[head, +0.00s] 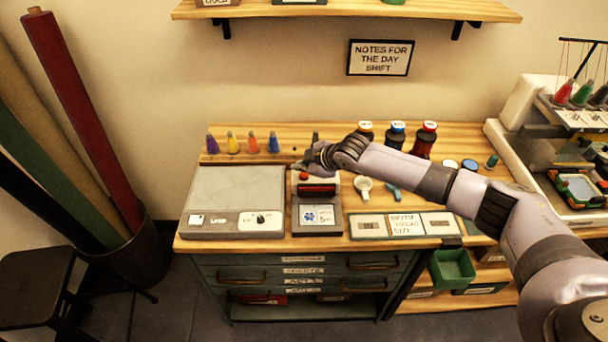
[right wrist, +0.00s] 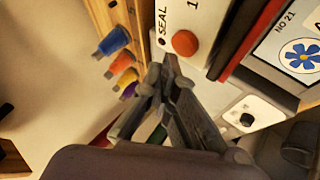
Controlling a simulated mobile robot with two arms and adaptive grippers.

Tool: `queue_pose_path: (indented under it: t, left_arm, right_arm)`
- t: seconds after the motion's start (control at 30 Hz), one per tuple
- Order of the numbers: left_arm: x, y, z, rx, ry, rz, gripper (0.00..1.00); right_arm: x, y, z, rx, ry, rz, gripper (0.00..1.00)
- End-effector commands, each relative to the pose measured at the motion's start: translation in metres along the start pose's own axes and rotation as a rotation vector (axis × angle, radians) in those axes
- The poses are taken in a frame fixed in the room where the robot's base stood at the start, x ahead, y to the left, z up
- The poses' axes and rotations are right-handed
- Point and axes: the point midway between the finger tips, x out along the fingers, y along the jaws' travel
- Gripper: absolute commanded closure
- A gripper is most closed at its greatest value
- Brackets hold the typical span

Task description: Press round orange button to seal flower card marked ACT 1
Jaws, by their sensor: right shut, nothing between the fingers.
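The round orange button (right wrist: 186,43) sits on a pale panel lettered SEAL in the right wrist view; it also shows in the head view (head: 303,176), at the top of a small dark sealing device (head: 331,224). The flower card (right wrist: 301,56), with a blue flower and "NO 21", lies in the device; in the head view (head: 318,215) it is at the front. No ACT 1 marking is readable on it. My right gripper (right wrist: 168,72) is shut and empty, its fingertips just beside the button; I cannot tell whether they touch. My left gripper is out of view.
A grey flat panel (head: 236,192) with a knob adjoins the device's left. Coloured cones (head: 232,143) and thread spools (head: 397,134) stand behind. Small framed labels (head: 405,225) lie to the right. An embroidery machine (head: 560,110) stands at far right.

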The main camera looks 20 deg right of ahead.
Motion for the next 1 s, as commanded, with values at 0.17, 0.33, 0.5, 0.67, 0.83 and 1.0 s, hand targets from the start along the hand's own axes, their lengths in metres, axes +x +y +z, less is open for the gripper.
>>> queue_pose_path:
  t: [0.17, 0.33, 0.5, 0.67, 0.83, 1.0]
  left_arm:
    - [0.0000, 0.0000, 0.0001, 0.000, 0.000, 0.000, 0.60]
    - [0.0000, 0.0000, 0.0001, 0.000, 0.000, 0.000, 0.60]
    - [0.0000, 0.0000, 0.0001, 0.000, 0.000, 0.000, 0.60]
    - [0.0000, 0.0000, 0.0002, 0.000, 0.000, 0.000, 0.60]
    - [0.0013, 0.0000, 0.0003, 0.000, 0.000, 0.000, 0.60]
    - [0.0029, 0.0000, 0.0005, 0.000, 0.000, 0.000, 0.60]
  right_arm:
    - [0.0000, 0.0000, 0.0000, 0.000, 0.000, 0.000, 1.00]
    - [0.0000, 0.0000, 0.0000, 0.000, 0.000, 0.000, 1.00]
    - [0.0000, 0.0000, 0.0000, 0.000, 0.000, 0.000, 1.00]
    - [0.0000, 0.0000, 0.0000, 0.000, 0.000, 0.000, 1.00]
    - [0.0023, -0.0019, 0.0017, 0.000, 0.000, 0.000, 1.00]
    - [0.0059, -0.0046, 0.0039, 0.000, 0.001, 0.000, 1.00]
